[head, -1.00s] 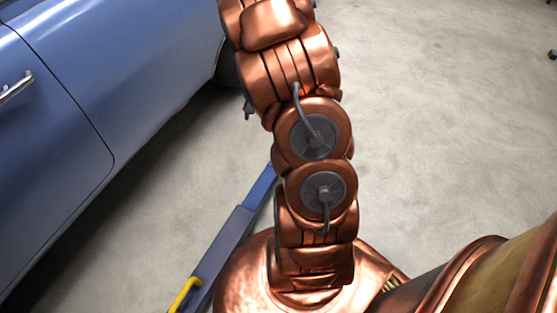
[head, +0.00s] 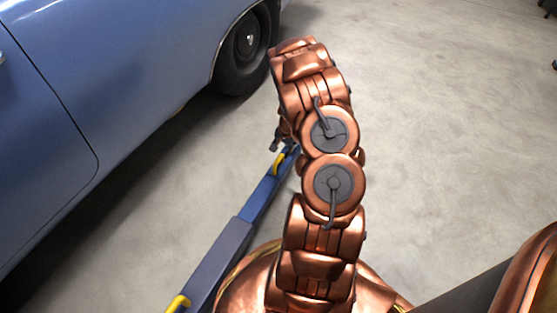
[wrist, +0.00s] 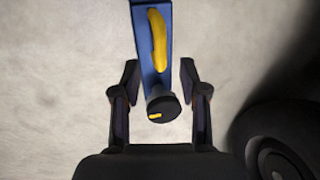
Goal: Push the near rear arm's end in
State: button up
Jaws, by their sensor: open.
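The lift's rear arm (head: 228,250) is a long grey-blue beam on the floor beside the car, with a slimmer blue end section (head: 265,190). In the wrist view the blue end section (wrist: 140,18) carries a yellow handle (wrist: 159,42) and ends in a round black pad (wrist: 162,108). My gripper (wrist: 160,72) is open, with one finger on each side of the arm's end. The pad lies between the fingers, nearer the palm. I cannot tell whether anything touches. In the head view my own arm hides most of the gripper.
A blue car (head: 130,70) stands at the left, its wheel (head: 245,42) close to the lift arm's end. A dark tyre (wrist: 285,140) is close to the right of my gripper in the wrist view. The concrete floor (head: 450,120) on the right is clear.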

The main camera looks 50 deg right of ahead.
aim_at(278, 160)
jog(key=f, duration=0.2)
jog(key=f+b, duration=0.1)
jog(key=f, duration=0.1)
jog(key=w+f, duration=0.1)
jog(key=f, duration=0.1)
jog(key=shift+a+b, duration=0.2)
jog(key=shift+b, duration=0.2)
jog(key=shift+r, duration=0.1)
grip_shut()
